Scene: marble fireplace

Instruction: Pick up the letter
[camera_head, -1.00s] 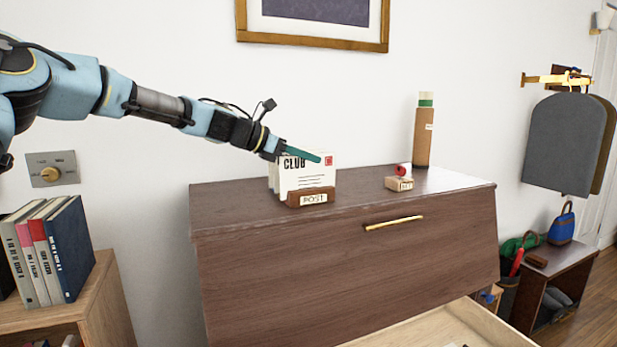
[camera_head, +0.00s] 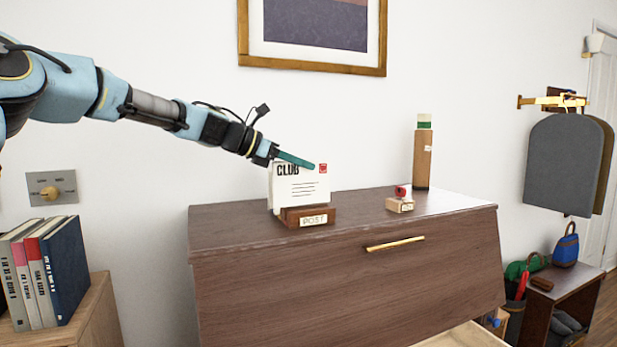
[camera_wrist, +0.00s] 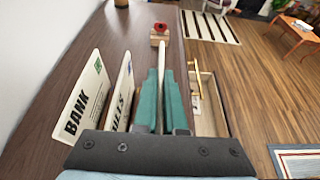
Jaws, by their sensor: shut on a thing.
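My gripper (camera_head: 296,159) is shut on the white CLUB letter (camera_head: 297,188), at its top edge, over the left part of the dresser top. The letter has a red stamp and stands upright. Its lower edge is at the brown POST holder (camera_head: 291,216); I cannot tell whether it is clear of it. In the wrist view the teal fingers of my gripper (camera_wrist: 161,75) pinch the letter (camera_wrist: 163,58), seen edge-on. The BANK letter (camera_wrist: 83,98) and another letter, partly hidden (camera_wrist: 124,92), stand apart to the left.
The dark wood dresser (camera_head: 350,213) has an open drawer (camera_head: 462,338) below. A red-topped stamp block (camera_head: 400,203) and a tall brown tube (camera_head: 422,158) stand to the right. The wall is close behind. Books (camera_head: 62,270) stand at the left.

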